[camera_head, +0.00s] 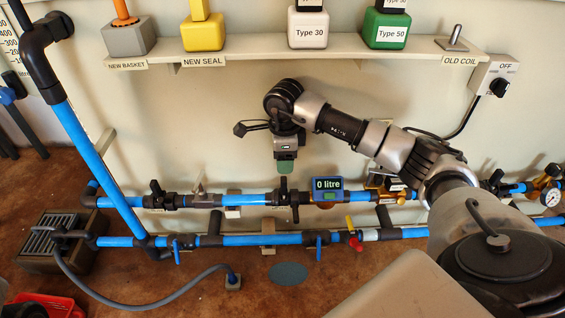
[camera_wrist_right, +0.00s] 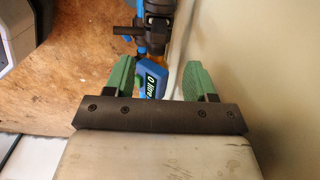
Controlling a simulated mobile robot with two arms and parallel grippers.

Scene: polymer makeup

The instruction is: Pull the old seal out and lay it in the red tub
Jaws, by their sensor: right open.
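I cannot make out the old seal in either view. The red tub (camera_head: 48,306) is at the bottom left of the head view, partly cut off by the picture edge. My right gripper (camera_head: 286,167) points down in front of the wall, just above the upper blue pipe and left of the blue "0 litre" meter (camera_head: 328,190). In the right wrist view its green fingers (camera_wrist_right: 158,82) stand apart with nothing gripped. The meter (camera_wrist_right: 153,82) shows beyond and between them. My left gripper is in neither view.
A shelf (camera_head: 270,48) above holds a yellow block (camera_head: 203,32) labelled NEW SEAL, and Type 30 (camera_head: 308,28) and Type 50 (camera_head: 386,28) containers. Two blue pipe runs (camera_head: 262,239) with valves cross below. A grey hose (camera_head: 150,304) lies on the floor, left of a bluish disc (camera_head: 288,273).

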